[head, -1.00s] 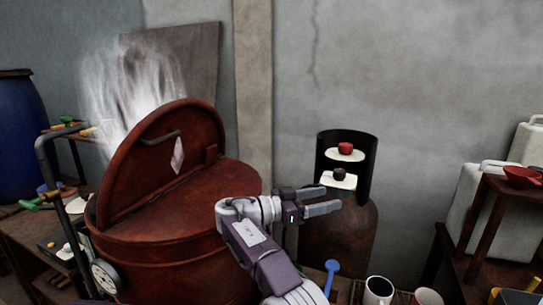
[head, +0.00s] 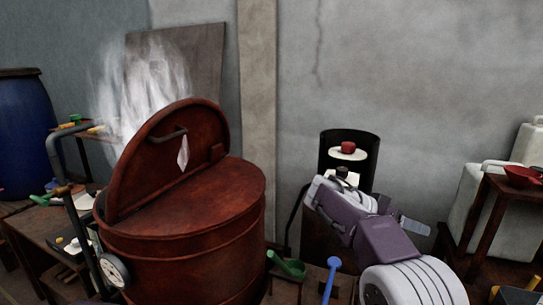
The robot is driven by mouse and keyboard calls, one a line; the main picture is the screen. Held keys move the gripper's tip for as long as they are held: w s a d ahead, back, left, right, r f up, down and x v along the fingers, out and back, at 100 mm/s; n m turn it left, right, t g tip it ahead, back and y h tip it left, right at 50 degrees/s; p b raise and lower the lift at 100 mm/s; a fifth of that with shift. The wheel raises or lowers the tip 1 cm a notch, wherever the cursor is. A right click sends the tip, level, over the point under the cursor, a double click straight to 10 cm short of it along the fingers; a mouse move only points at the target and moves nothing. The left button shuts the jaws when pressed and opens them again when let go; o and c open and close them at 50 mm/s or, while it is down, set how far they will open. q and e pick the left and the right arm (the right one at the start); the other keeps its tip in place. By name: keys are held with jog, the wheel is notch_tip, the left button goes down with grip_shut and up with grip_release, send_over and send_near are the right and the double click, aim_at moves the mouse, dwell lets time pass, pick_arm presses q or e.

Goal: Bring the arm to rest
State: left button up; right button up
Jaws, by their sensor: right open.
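My right arm comes in from the bottom right, with its purple and white links raised in front of the gas cylinder. My right gripper (head: 412,224) is partly hidden behind the purple link. Grey finger parts stick out to the right of it, open, with nothing seen between them. The gripper is well to the right of the rusty red vat (head: 185,235) and apart from it. My left gripper is not in view.
The vat's hinged half lid (head: 165,155) stands raised, with steam behind it. A dark cylinder guard (head: 368,150) holds white plates and a red knob (head: 347,146). A green scoop (head: 290,267) and a blue spoon (head: 332,270) lie near the vat. A red bowl (head: 522,176) sits on the right stand.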

jog(key=s+a+f+n+g+y, duration=0.25)
jog(key=s+f+n+y, duration=0.4)
jog(key=s+f, duration=0.85)
jog(key=s+a+f+n+y, duration=0.1)
jog(key=s+a+f+y, duration=0.25)
jog(key=a+f, duration=0.3)
jog(key=s+a+f+n+y, duration=0.2)
jog(key=s+a+f, duration=0.3)
jog(key=f, duration=0.2)
notch_tip(320, 180, up, 13)
jog(key=w+n+t+p, duration=0.2)
jog(key=p, duration=1)
jog(key=shift+w+a+f+y+p, duration=0.15)
jog(key=shift+w+a+y+p, duration=0.15)
jog(key=shift+y, duration=0.1)
